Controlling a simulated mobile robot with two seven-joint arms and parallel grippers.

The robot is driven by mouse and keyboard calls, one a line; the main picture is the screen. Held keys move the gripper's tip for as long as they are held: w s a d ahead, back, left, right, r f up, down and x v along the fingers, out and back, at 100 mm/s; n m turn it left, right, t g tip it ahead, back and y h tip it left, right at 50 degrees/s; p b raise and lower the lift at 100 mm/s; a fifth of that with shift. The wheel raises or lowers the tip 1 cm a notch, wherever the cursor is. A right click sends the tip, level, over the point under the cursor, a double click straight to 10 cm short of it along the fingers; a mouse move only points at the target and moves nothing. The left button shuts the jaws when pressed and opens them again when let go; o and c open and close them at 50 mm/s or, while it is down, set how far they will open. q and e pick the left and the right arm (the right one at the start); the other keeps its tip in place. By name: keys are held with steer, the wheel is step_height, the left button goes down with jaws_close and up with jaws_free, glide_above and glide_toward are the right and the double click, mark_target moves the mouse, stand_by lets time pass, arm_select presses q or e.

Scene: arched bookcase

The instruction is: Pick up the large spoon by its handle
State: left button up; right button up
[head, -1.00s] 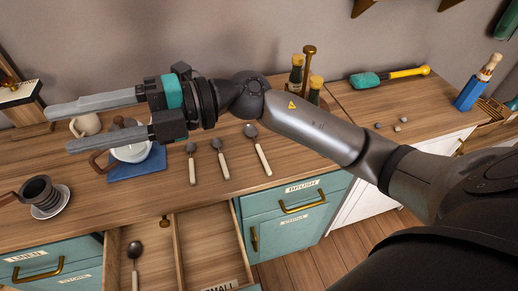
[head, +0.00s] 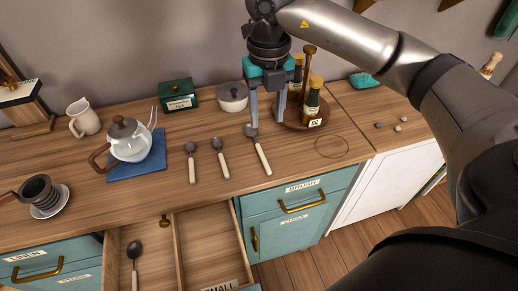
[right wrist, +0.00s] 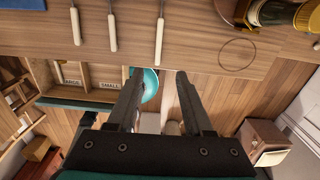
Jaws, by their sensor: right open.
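Three spoons lie side by side on the wooden counter. The rightmost, the large spoon (head: 262,158), has a dark bowl at the back and a pale handle pointing forward. Its handle also shows in the right wrist view (right wrist: 159,42). My right gripper (head: 267,122) is open and empty, pointing down near the bowl end, with one finger partly overlapping the bowl in the head view. In the right wrist view the handle lies beyond the fingertips, between their lines. I cannot tell the exact height. My left gripper is not in view.
Spice bottles (head: 312,98) stand on a round tray (head: 290,122) right beside my right gripper. A lidded pot (head: 232,97) and a coffee pot (head: 130,140) are to the left. An open drawer (head: 208,243) below the counter holds another spoon (head: 134,260).

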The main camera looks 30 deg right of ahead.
mark_target(264, 159)
step_height(264, 159, down, 14)
steer(key=shift+w+a+r+b, duration=0.1)
steer(key=shift+w+r+b, duration=0.05)
steer(key=shift+b, duration=0.7)
jaws_close()
